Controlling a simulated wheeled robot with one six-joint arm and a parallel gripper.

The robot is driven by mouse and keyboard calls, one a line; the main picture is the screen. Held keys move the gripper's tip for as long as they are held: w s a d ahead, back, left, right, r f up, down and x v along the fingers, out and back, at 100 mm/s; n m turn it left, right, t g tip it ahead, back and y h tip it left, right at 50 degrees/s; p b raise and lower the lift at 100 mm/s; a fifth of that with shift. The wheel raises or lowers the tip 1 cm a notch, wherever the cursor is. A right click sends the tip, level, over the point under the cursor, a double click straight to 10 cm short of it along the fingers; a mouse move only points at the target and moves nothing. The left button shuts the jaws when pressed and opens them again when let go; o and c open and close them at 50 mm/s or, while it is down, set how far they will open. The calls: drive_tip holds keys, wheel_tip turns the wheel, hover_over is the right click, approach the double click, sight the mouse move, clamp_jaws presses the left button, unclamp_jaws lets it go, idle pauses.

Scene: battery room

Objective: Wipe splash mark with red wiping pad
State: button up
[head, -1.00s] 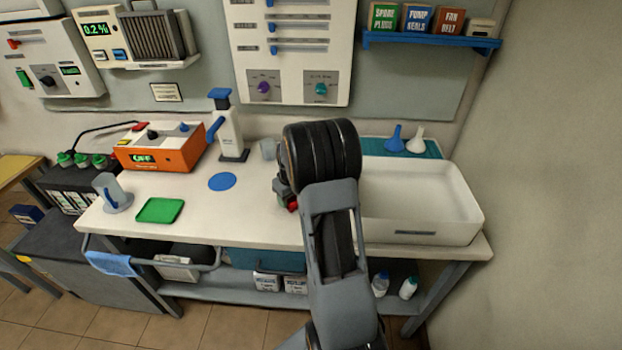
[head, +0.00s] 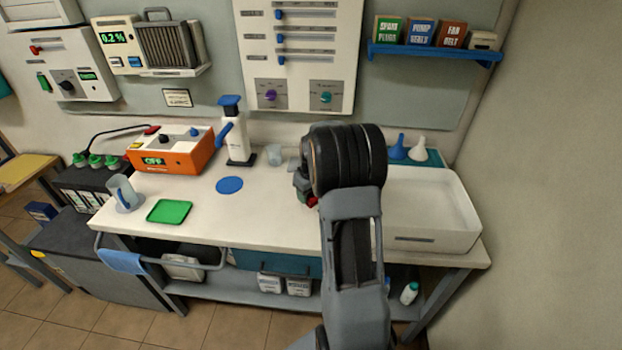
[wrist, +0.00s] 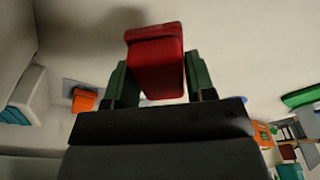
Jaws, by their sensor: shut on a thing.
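My gripper (wrist: 158,78) is shut on the red wiping pad (wrist: 157,60), with a dark green finger on each side of it in the wrist view. A pale surface fills much of the picture beyond the pad; I cannot tell whether the pad touches it. In the head view a small red part of the pad (head: 312,201) shows beside my arm, above the white bench (head: 265,215). My arm hides much of the gripper and the bench behind it. I cannot make out the splash mark in either view.
A white basin (head: 430,238) stands right of my arm. On the bench are a flat blue disc (head: 229,185), a green tray (head: 169,211), a clear jug (head: 122,192), an orange device (head: 170,158) and a white pump bottle (head: 238,142). The bench's front middle is clear.

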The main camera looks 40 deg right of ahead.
drive_tip(key=shift+r+p, duration=0.95)
drive_tip(key=shift+r, duration=0.85)
